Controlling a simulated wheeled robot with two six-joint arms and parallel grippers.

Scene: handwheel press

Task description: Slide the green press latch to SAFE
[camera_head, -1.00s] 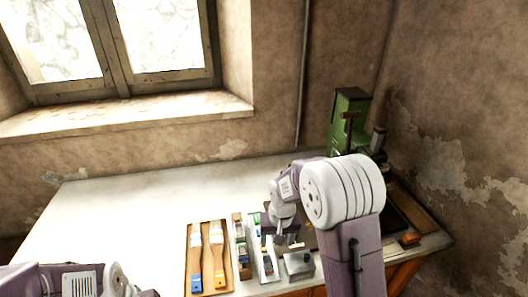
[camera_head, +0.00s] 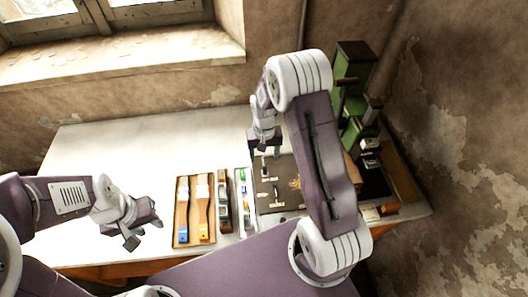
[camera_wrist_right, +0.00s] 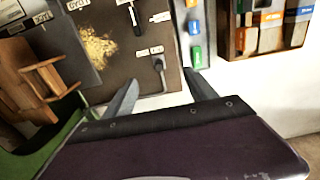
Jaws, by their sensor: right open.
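The green press (camera_head: 352,72) stands at the back right of the table, partly hidden behind my right arm. A green edge (camera_wrist_right: 45,140) shows at the lower left of the right wrist view. I cannot make out the latch or its setting. My right gripper (camera_head: 269,153) is above the dark board, left of the press. In the right wrist view its fingers (camera_wrist_right: 160,90) are apart with nothing between them. My left gripper (camera_head: 144,233) is over the front left of the table, its fingers apart and empty.
The dark board (camera_head: 268,200) carries labels, small dark fittings and a yellowish pile (camera_wrist_right: 97,45). A wooden tray with brushes (camera_head: 182,241) and narrow trays stand to its left. A wooden piece (camera_wrist_right: 28,80) shows beside the board. The table's back left is clear.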

